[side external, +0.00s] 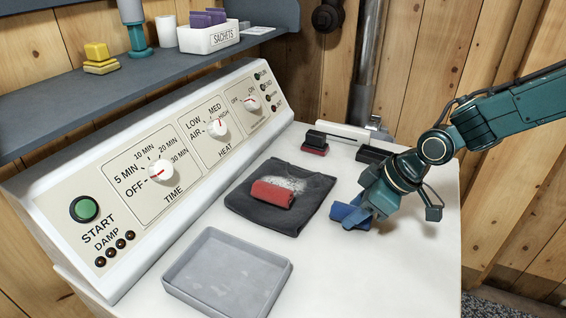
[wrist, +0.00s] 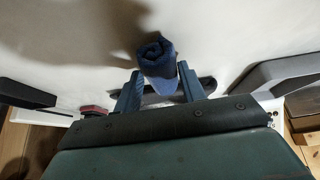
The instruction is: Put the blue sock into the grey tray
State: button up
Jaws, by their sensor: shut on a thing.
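The blue sock (side external: 350,215) is a small rolled bundle on the right part of the white top in the side view. My gripper (side external: 362,214) is over it, with the fingers low at the sock. In the wrist view the rolled blue sock (wrist: 157,60) sits between the two fingers of my gripper (wrist: 158,88), which are shut on it. I cannot tell whether the sock touches the surface. The grey tray (side external: 178,283) is at the front, left of my gripper, and looks empty.
A red rolled sock (side external: 272,194) lies on a folded dark cloth (side external: 245,207) between my gripper and the control panel (side external: 120,185). Black and red items (side external: 315,143) and a black block (side external: 373,154) lie behind.

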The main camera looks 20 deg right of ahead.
jog(key=shift+f, duration=0.1)
jog(key=o, duration=1)
jog(key=shift+c, duration=0.2)
jog(key=v, duration=1.2)
jog(key=shift+r, duration=0.25)
